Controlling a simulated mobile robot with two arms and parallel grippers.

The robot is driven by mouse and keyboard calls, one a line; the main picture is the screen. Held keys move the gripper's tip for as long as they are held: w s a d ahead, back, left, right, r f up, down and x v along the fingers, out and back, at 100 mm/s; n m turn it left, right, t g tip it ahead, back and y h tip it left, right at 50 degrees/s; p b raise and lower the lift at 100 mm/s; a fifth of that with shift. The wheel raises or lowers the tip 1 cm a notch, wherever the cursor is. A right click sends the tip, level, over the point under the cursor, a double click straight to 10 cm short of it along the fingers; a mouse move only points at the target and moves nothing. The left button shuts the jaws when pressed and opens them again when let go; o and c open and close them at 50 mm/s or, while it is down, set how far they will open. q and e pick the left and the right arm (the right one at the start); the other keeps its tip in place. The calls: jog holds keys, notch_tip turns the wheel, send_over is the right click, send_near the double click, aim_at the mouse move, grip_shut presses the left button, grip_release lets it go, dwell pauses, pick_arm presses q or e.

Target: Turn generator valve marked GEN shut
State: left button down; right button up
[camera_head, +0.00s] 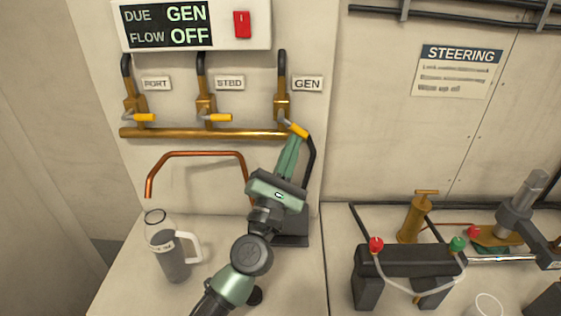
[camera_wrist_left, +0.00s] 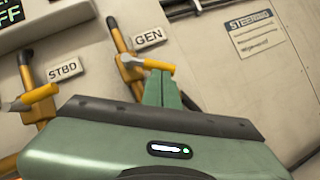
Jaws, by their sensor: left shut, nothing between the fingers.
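The GEN valve is the rightmost of three brass valves on the wall pipe, beside its GEN label (camera_head: 307,84). Its yellow handle (camera_head: 295,129) slants down to the right in the head view; it also shows in the left wrist view (camera_wrist_left: 156,66). My left gripper (camera_head: 295,138) is shut and empty, its fingertips right at the handle, just below it. I cannot tell whether they touch. The display panel (camera_head: 190,25) reads DUE GEN, FLOW OFF. My right gripper is not in view.
PORT (camera_head: 145,117) and STBD (camera_head: 218,117) valves have handles pointing right. A brass manifold (camera_head: 200,133) runs below them. A grey jug (camera_head: 174,260) stands left of my arm. A black battery box (camera_head: 400,262) and brass pump (camera_head: 413,220) stand to the right.

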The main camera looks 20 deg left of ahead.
pick_arm(q)
jog(key=n+y+b, duration=0.1)
jog(key=n, duration=0.1)
jog(key=d+n+y+b, duration=0.1)
jog(key=n+y, duration=0.1)
jog(key=r+n+y+b, duration=0.1)
jog(key=n, duration=0.1)
jog(key=shift+w+d+r+n+t+y, duration=0.1)
jog(key=shift+w+d+n+t+y, duration=0.2)
jog(key=shift+d+n+t, duration=0.1)
jog(key=shift+d+r, duration=0.25)
jog(key=shift+r, duration=0.25)
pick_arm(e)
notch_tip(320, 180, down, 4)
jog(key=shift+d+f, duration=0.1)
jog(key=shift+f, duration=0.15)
pick_arm(q)
jog(key=shift+w+d, duration=0.1)
jog(key=shift+d, duration=0.05)
